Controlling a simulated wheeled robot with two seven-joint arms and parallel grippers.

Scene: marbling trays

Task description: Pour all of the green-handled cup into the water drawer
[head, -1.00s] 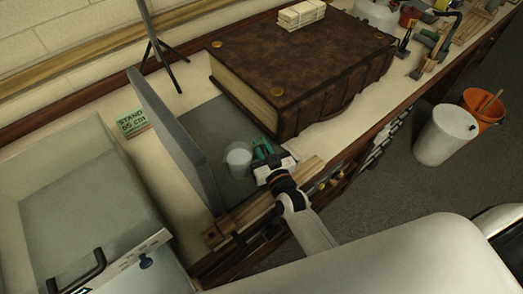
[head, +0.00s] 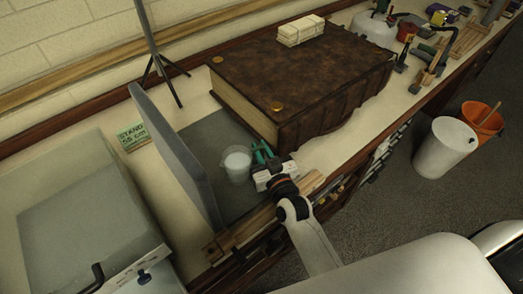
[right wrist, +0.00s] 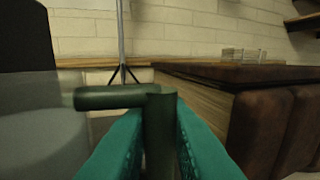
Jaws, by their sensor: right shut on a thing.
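The cup (head: 237,164) is clear with pale contents and looks upright, above or on the dark grey mat (head: 207,132); I cannot tell if it touches. My right gripper (head: 264,155), with teal fingers, is shut on its dark green handle (right wrist: 160,125). The cup's clear wall (right wrist: 45,120) fills the left of the right wrist view. The pale drawer with a grey surface and black handle, apparently the water drawer (head: 158,252), is at the lower left in the head view, partly cut off. My left gripper is not in view.
An upright grey board (head: 172,155) stands between the cup and the drawer. A large brown book (head: 300,75) lies close beyond the cup. A green sign (head: 133,135) and a tripod stand (head: 156,60) are behind the board. A wooden rail (head: 245,228) runs along the front edge.

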